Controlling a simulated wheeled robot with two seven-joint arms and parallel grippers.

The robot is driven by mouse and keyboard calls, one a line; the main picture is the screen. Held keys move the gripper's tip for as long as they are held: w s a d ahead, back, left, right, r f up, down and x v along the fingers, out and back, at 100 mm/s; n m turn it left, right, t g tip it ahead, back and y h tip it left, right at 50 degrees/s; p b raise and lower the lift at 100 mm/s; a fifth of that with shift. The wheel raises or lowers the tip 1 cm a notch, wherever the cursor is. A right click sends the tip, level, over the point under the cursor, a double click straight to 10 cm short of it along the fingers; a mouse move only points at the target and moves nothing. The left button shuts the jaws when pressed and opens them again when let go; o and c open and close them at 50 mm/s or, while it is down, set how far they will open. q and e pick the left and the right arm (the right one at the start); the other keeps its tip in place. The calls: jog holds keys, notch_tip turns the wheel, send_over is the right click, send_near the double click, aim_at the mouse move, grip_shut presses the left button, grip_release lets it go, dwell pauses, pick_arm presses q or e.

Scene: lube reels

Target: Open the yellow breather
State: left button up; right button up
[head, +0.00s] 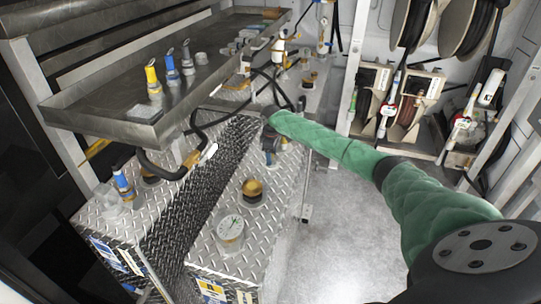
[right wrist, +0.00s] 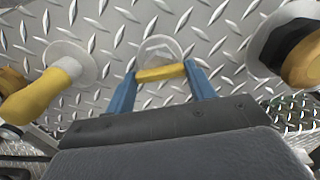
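In the right wrist view, the yellow breather (right wrist: 160,74) shows as a short yellow bar in front of a round whitish base (right wrist: 160,48) on the diamond-plate top. My right gripper (right wrist: 160,72) has its two blue fingers on either side of the bar, and both bar ends meet the fingers, so it looks shut on it. In the head view, my right gripper (head: 269,152) points down at the diamond-plate box, and the breather is hidden there. My left gripper is not in view.
A metal tray (head: 120,108) with yellow and blue nozzles is at left. Black hoses (head: 262,80) hang close behind my gripper. Floor at right (head: 335,235) is clear.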

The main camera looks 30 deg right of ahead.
jog(key=n, duration=0.6)
jog(key=shift+r, duration=0.1)
jog(key=shift+n, duration=0.3)
